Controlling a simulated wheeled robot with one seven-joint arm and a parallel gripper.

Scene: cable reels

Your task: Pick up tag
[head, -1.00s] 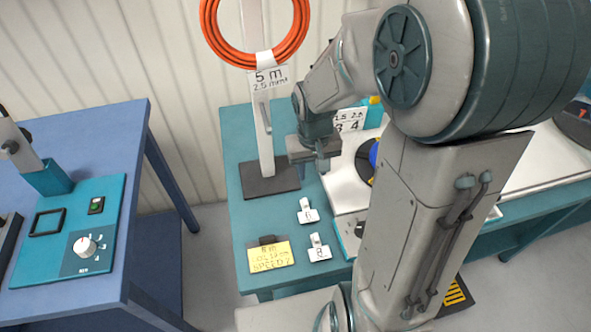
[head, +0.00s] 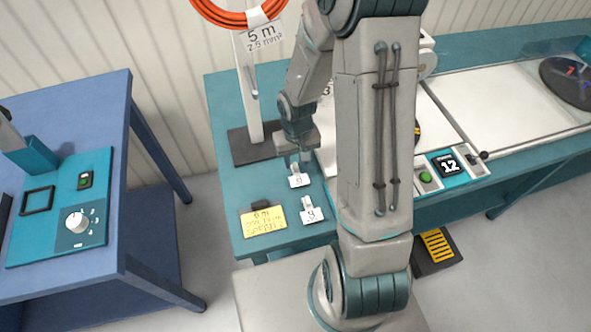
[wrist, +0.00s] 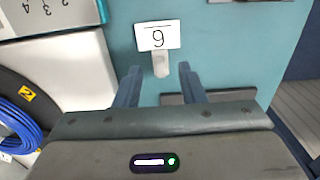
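Two small white tags with grey clips lie on the teal table: an upper tag (head: 298,181) and a lower tag (head: 311,216). My gripper (head: 303,158) is just behind the upper tag in the head view, pointing down. In the wrist view one tag (wrist: 158,36), probably the upper one, shows a single underlined or overlined digit, 6 or 9. Its grey clip (wrist: 161,65) points at the gap between the two fingers of my gripper (wrist: 160,75). The fingers are apart with nothing held. The exact height above the table is unclear.
A yellow note (head: 264,222) lies left of the lower tag. A post on a dark base (head: 250,146) holds an orange cable coil (head: 235,17). A white machine with a number display (head: 449,165) stands right. A blue table (head: 120,190) is at left.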

